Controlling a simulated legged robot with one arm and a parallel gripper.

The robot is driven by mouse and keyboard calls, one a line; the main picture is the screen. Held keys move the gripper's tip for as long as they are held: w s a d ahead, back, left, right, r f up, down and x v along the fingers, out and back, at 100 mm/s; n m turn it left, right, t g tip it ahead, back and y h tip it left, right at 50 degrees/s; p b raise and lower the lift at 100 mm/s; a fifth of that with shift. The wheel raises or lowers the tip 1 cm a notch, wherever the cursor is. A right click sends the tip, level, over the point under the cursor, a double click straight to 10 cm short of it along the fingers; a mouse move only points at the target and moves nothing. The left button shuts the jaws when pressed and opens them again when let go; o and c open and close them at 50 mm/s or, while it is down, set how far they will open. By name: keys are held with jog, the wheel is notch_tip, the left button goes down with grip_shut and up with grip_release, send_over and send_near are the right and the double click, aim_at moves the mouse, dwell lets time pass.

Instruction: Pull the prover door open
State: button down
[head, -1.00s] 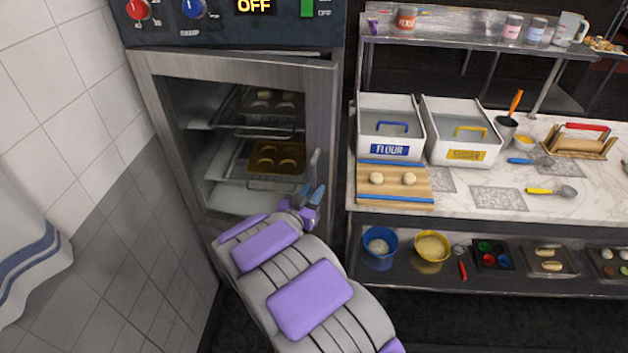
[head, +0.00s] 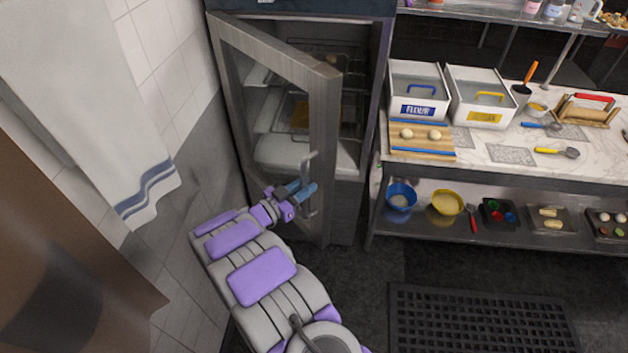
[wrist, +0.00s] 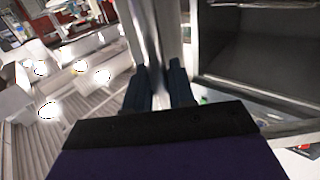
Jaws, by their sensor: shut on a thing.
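The prover door (head: 328,108), a steel frame around a glass pane, stands partly open, swung out from its left side. The prover (head: 372,100) shows racks and a yellowish tray inside, seen partly through the glass. My gripper (head: 304,189) is at the vertical bar handle (head: 311,170) on the door's right edge, with its blue fingers shut on it. In the wrist view, the dark fingers (wrist: 158,88) stand on either side of the pale handle, and a dark opening lies to the right.
A marble counter (head: 500,149) with flour bins (head: 418,90) and a dough board (head: 422,151) stands to the right, above a lower shelf. A tiled wall (head: 165,45) with a hanging towel (head: 95,100) is at left. A black floor mat (head: 480,318) lies at front right.

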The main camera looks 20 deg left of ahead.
jog(key=w+a+v, duration=0.1)
jog(key=a+v, duration=0.1)
jog(key=v, duration=0.7)
jog(key=c, duration=1.3)
grip_release()
jog(key=shift+o, duration=1)
jog(key=shift+w+a+f, duration=0.1)
jog(key=shift+a, duration=0.05)
